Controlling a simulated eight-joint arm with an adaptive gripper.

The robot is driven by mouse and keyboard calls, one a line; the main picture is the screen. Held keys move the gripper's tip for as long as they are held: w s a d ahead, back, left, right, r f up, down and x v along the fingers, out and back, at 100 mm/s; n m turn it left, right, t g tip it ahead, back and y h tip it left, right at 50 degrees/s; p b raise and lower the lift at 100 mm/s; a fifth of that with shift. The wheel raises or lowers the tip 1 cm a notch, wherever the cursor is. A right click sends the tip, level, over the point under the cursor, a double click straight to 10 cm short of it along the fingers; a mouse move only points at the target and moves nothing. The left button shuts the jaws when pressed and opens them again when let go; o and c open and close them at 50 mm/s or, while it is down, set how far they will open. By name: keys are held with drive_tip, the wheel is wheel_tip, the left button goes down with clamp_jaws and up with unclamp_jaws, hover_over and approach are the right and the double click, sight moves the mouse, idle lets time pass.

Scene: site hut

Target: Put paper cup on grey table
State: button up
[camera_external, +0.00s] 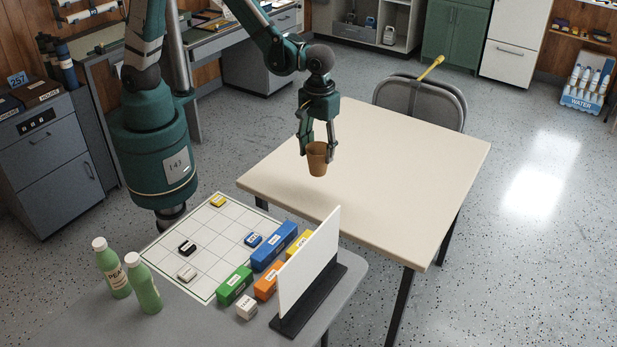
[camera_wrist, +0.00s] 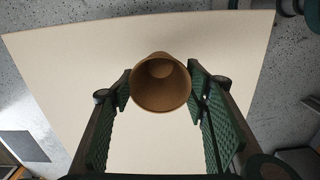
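The brown paper cup (camera_external: 317,161) is between the fingertips of my gripper (camera_external: 317,153), over the cream table. In the wrist view the cup (camera_wrist: 160,94) shows its open mouth toward the camera. The two green fingers of my gripper (camera_wrist: 160,88) close on its left and right sides. The cup looks nearly upright; whether its base touches the cream table is hard to tell. The grey table (camera_external: 80,315) is in the foreground, with a gridded white sheet (camera_external: 213,243) on it.
The cream table (camera_external: 410,170) is otherwise bare. On the grey table stand two green bottles (camera_external: 145,285), several coloured blocks (camera_external: 235,284) and an upright white board (camera_external: 309,262) at its right side. A grey chair (camera_external: 420,98) stands behind the cream table.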

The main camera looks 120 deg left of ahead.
drive_tip(key=w+d+m, duration=0.3)
drive_tip(key=d, duration=0.8)
drive_tip(key=w+d+m, duration=0.2)
drive_tip(key=d+m, duration=0.1)
drive_tip(key=d, duration=0.8)
drive_tip(key=w+d+m, duration=0.3)
drive_tip(key=d, duration=0.7)
drive_tip(key=s+d+m, duration=0.2)
drive_tip(key=s+d, duration=0.1)
drive_tip(key=d, duration=0.8)
drive_tip(key=s+d+m, duration=0.3)
drive_tip(key=d, duration=0.8)
drive_tip(key=s+d+m, duration=0.3)
drive_tip(key=d, duration=0.8)
drive_tip(key=shift+d+r, duration=0.15)
wheel_tip(320, 180, down, 6)
drive_tip(key=b, duration=0.1)
drive_tip(key=shift+f, duration=0.25)
drive_tip(key=shift+f+b, duration=0.45)
drive_tip(key=shift+f, duration=1.3)
drive_tip(key=shift+f, duration=0.15)
